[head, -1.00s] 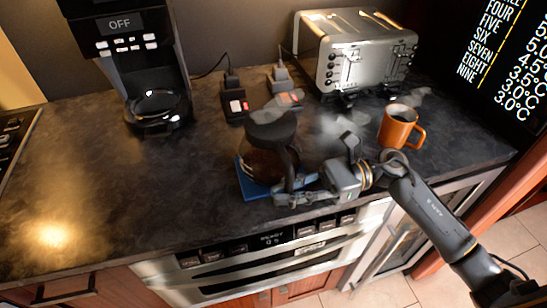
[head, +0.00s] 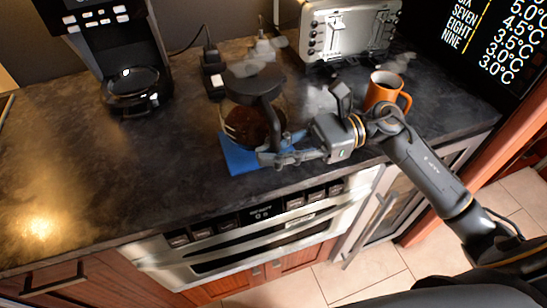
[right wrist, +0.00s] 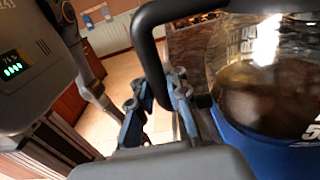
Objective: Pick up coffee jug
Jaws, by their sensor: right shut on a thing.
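The coffee jug (head: 240,122) is a glass pot with dark coffee, a black lid and a black handle. It is upright above a blue mat (head: 236,162) near the counter's front edge and looks slightly raised. My right gripper (head: 272,152) comes from the right and is shut on the jug's handle. In the right wrist view, the black handle (right wrist: 147,50) passes between the fingers of the gripper (right wrist: 155,100). The jug's glass body (right wrist: 265,80) is at right, with blue below it. My left gripper is out of view.
An orange mug (head: 386,90) stands close behind my right wrist. A steel toaster (head: 340,30) is at the back. A coffee machine (head: 125,50) stands at back left. Small black boxes (head: 213,75) sit behind the jug. The counter's left front is clear.

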